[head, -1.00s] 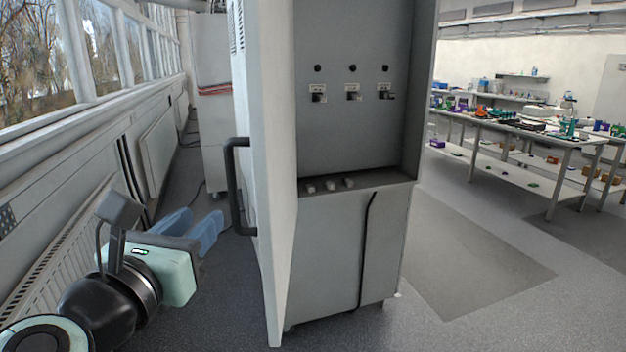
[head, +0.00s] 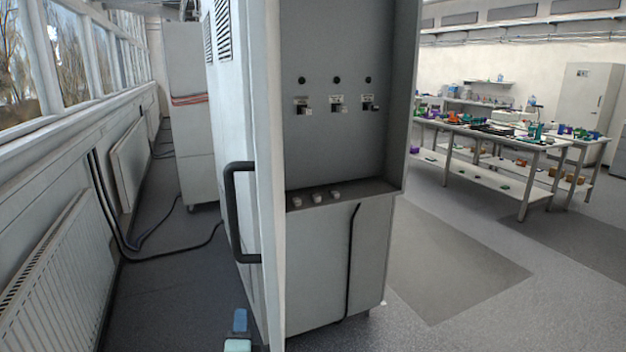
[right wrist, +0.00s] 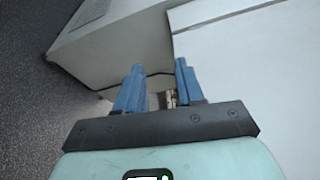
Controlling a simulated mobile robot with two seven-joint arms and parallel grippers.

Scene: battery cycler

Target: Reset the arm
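My right gripper (right wrist: 160,88) shows in the right wrist view with its two blue fingers apart and nothing between them. In the head view only its blue finger and a bit of its pale green body (head: 239,330) show at the bottom edge, low beside the cabinet door. The grey cabinet (head: 340,260) stands in the middle with its door (head: 272,200) swung open and seen nearly edge-on. A black handle (head: 233,215) is on the door's left face. My left gripper is not in view.
The cabinet recess holds three black switch-like parts (head: 338,103) and several small light blocks (head: 318,198) on its ledge. A radiator (head: 65,270) lines the left wall, with black cables (head: 170,250) on the floor. A workbench (head: 490,140) stands at the right. Floor before it is clear.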

